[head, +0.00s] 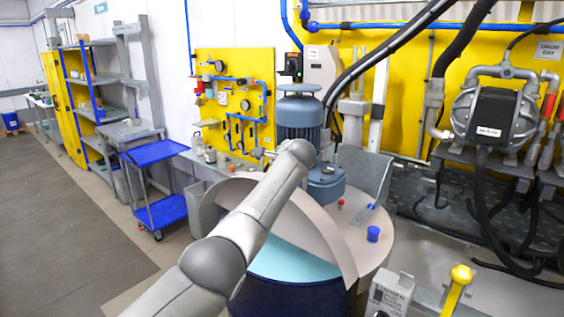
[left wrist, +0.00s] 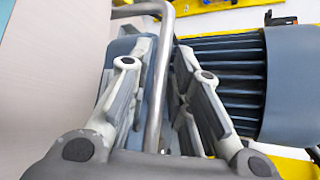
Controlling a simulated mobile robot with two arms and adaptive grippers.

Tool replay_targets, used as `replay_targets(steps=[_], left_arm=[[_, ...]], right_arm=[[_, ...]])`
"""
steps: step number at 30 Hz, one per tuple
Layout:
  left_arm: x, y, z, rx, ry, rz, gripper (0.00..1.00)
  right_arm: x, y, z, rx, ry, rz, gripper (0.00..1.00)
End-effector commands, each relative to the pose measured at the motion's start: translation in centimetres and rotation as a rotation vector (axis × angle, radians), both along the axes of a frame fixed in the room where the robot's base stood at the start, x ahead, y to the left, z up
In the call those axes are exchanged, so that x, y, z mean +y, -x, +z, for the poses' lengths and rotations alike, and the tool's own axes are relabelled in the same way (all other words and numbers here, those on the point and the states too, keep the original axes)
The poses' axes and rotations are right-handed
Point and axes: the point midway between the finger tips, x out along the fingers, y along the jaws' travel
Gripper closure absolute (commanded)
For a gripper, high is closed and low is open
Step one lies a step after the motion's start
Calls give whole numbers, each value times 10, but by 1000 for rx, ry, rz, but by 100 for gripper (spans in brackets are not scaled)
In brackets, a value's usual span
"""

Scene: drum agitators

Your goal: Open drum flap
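The drum (head: 285,297) is dark blue, with a round beige lid (head: 378,236) on top. The flap (head: 312,226) is a beige half-disc tilted up off the lid, and a teal surface (head: 290,262) shows in the opening below it. My left arm crosses in front of the flap and covers part of it. A beige panel (left wrist: 55,75) lies left of the fingers. My right gripper is not in view.
A blue-grey agitator motor (head: 299,112) stands on the lid, close beside the gripper in the left wrist view (left wrist: 228,80). A blue cap (head: 373,234) and a red cap (head: 340,203) sit on the lid. A yellow-topped post (head: 458,280) stands front right. Floor is clear at left.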

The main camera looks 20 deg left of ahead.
Motion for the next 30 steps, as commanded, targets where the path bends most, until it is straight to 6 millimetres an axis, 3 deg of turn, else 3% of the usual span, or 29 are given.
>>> replay_targets(steps=[17,30], left_arm=[[-5,5,-1,4,5,-3,67],[-24,41,17,3,5,-4,67]], right_arm=[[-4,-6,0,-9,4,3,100],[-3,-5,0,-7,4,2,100]])
